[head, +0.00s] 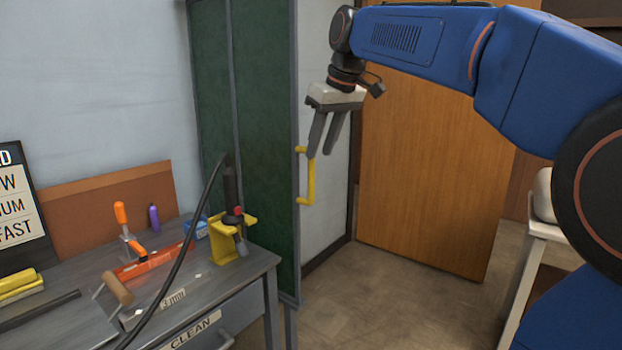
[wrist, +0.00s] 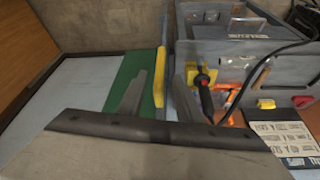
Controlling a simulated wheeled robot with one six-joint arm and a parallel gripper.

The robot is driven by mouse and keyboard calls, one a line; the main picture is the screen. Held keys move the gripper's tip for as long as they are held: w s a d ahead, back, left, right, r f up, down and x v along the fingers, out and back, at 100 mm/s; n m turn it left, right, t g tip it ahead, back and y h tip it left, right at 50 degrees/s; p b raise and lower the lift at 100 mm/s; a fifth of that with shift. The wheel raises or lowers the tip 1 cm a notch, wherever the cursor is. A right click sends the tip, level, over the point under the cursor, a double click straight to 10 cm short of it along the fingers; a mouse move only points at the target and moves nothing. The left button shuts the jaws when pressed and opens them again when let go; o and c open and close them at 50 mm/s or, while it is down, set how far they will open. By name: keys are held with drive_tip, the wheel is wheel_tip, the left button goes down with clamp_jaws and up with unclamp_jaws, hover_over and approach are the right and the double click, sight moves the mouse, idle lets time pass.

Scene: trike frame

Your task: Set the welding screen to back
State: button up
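The green welding screen (head: 262,120) stands in folded panels with grey frames behind the right end of the workbench. A yellow handle (head: 311,182) is fixed on its right-hand edge. My gripper (head: 321,154) is open, with its fingers pointing down at the top of this handle. In the wrist view, the yellow handle (wrist: 159,78) shows between the two spread fingers of my gripper (wrist: 165,74), and part of the green screen (wrist: 118,92) lies to the left. I cannot tell whether a finger touches the handle.
The workbench (head: 75,320) at left holds a torch in a yellow holder (head: 232,240), an orange clamp (head: 128,230) and a black cable. A wooden door (head: 430,160) stands behind my arm. A white table (head: 540,232) is at right. The floor (head: 390,300) between is clear.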

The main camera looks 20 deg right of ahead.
sight(313, 169)
drive_tip(key=x, duration=0.9)
drive_tip(key=shift+w+a+f, duration=0.1)
drive_tip(key=shift+w+f, duration=0.05)
drive_tip(key=shift+f, duration=0.25)
clamp_jaws()
